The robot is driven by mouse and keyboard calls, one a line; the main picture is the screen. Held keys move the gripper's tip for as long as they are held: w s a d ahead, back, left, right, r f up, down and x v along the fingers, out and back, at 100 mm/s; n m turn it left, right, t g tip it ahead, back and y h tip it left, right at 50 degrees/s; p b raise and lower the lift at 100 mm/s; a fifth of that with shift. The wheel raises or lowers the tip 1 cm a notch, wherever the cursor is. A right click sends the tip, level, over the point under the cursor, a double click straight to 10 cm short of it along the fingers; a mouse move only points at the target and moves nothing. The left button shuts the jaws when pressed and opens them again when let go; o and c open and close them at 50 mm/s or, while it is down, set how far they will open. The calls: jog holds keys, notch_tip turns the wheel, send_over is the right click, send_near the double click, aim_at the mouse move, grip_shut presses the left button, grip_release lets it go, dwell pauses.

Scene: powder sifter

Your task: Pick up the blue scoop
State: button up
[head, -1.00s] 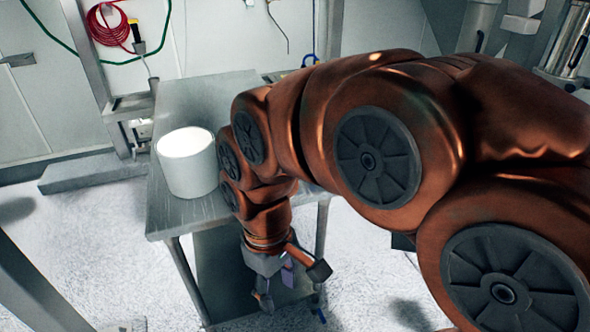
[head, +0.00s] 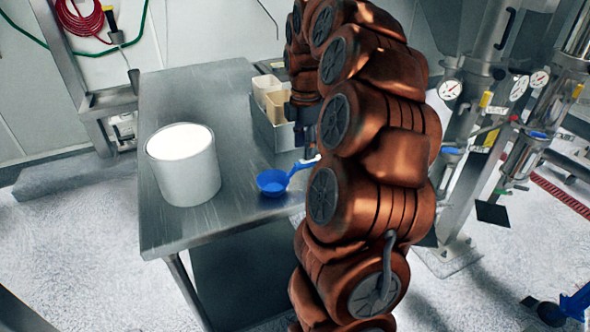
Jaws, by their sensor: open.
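The blue scoop (head: 271,182) lies on the metal table near its right edge, to the right of the white tub. Its handle points up and right toward my arm. My gripper (head: 306,145) is above the table's right side, near the handle end. It is open, but my arm hides much of it. I cannot tell whether its fingers touch the handle.
A white tub (head: 184,168) of white powder stands on the metal table (head: 205,92). A grey box (head: 268,132) with beige containers sits behind the scoop, close to my gripper. Steel equipment with gauges (head: 450,89) stands at the right.

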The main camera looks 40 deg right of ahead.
aim_at(306, 167)
jog(key=shift+d+f, duration=0.35)
jog(key=shift+f, duration=1)
jog(key=shift+w+d+f+p, duration=0.1)
jog(key=shift+d+f+p, duration=0.05)
jog(key=shift+f+p, duration=0.4)
notch_tip(306, 167, down, 4)
jog(key=shift+w+d+f+p, duration=0.1)
jog(key=shift+w+d+p, duration=0.05)
jog(key=shift+p, duration=0.25)
jog(key=shift+c, duration=0.2)
grip_shut()
